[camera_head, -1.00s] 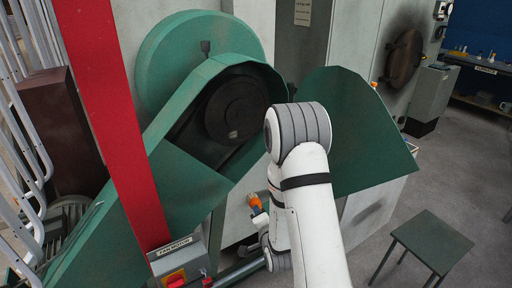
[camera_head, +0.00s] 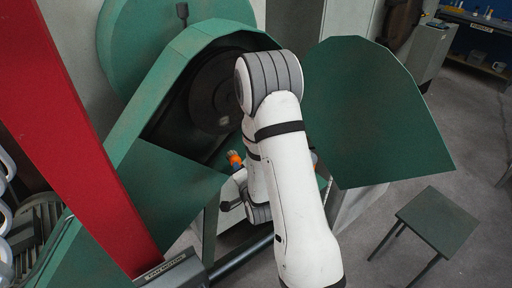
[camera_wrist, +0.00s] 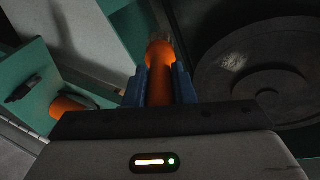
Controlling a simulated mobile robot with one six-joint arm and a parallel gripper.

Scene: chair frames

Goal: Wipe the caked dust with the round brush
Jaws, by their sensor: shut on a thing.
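My gripper (camera_wrist: 160,88), with blue fingers, is shut on the orange handle of the round brush (camera_wrist: 160,57). In the wrist view the brush points up, away from me; its bristle end is dim. In the head view the brush (camera_head: 235,159) shows as a small orange piece with a pale tip, left of my arm and below the dark pulley (camera_head: 208,97) in the open green guard. The brush looks apart from the pulley. A small pale patch shows low on the pulley face. I cannot clearly make out the caked dust; my arm hides part of the opening.
The open green cover (camera_head: 372,110) stands right of my arm. The red beam (camera_head: 80,140) crosses the left side. A green stool (camera_head: 437,220) stands on the floor at right. In the wrist view another orange object (camera_wrist: 68,106) lies at left by a green panel.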

